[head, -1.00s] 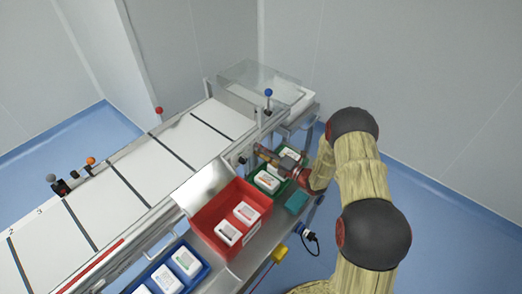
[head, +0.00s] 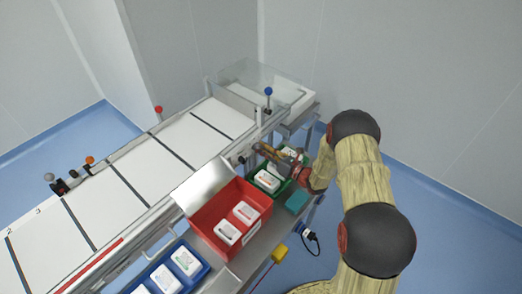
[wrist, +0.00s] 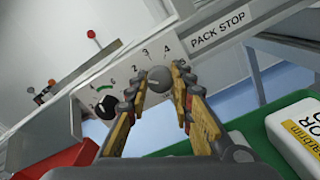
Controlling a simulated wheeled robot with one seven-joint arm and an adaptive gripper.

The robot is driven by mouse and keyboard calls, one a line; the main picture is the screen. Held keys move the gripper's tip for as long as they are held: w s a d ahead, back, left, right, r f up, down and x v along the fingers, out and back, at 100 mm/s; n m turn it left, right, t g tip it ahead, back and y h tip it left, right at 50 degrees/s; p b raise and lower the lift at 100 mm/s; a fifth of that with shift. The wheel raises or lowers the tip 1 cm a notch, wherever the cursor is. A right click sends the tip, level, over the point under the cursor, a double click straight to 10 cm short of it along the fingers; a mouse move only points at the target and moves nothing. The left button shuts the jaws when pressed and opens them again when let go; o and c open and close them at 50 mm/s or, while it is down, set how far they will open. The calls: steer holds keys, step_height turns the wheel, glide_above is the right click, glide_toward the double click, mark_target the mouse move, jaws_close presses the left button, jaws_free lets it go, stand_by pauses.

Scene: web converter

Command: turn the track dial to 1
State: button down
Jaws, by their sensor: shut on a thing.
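The grey round dial (wrist: 158,80) sits on a pale panel in the wrist view, with printed numbers, including 2, 3 and 4, around its upper side. I take it for the track dial. Its pointer is too unclear to read. My gripper (wrist: 159,74) is shut on this dial, one fingertip at its left and one at its right. In the head view my gripper (head: 262,148) reaches the conveyor's side panel above the green tray, and the fingers hide the dial.
A black knob (wrist: 105,106) with a green arc is left of the dial. A PACK STOP label (wrist: 219,27) is at the upper right. The green tray (head: 277,191) with white packs and the red box (head: 226,252) stand close below my gripper.

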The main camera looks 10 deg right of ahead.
steer(key=shift+f+n+b, duration=0.15)
steer(key=shift+n+b, duration=1.2)
steer(key=shift+n, duration=2.85)
steer(key=c, duration=1.6)
jaws_free()
steer(key=shift+o, duration=0.3)
steer(key=shift+d, duration=0.1)
steer(key=v, duration=1.2)
